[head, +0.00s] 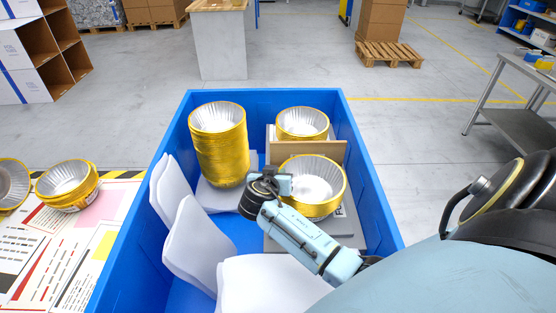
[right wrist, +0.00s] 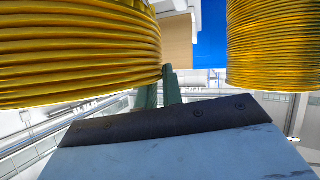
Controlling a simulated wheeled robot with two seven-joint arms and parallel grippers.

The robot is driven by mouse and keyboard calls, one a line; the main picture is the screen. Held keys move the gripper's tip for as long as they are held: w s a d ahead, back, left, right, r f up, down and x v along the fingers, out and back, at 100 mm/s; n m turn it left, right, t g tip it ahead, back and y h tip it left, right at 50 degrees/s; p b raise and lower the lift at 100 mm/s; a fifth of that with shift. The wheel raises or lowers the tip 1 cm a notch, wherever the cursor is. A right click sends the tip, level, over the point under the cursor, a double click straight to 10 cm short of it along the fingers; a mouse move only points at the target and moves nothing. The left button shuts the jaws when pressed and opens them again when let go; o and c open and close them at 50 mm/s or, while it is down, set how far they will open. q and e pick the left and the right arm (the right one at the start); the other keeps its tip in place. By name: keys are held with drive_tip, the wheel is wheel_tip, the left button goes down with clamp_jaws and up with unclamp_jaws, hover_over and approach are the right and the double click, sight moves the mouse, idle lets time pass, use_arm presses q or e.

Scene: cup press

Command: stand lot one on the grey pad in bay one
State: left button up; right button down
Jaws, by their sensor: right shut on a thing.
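A short stack of gold foil cups with a silver inside (head: 314,184) is at the right of the blue crate, nearer of two there. My right gripper (head: 271,184) is shut on the left side of this stack. In the right wrist view the stack's ridged gold wall (right wrist: 75,50) fills the upper left, with the finger ends (right wrist: 160,90) against its edge. The stack looks upright over a grey pad (head: 349,232) with a printed label. I cannot tell whether its base touches the pad. My left gripper is not in view.
The blue crate (head: 362,170) has high walls. A tall gold stack (head: 220,155) stands left of my gripper; a shorter one (head: 302,122) stands behind a cardboard divider (head: 330,149). White padded pieces (head: 190,243) fill the crate's left and front. More cups (head: 66,180) stand on the left table.

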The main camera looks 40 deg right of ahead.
drive_tip(key=shift+f, duration=0.15)
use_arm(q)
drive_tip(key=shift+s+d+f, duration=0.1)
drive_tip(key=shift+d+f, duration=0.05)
use_arm(e)
drive_tip(key=c, duration=1.5)
unclamp_jaws()
drive_tip(key=shift+c, duration=0.2)
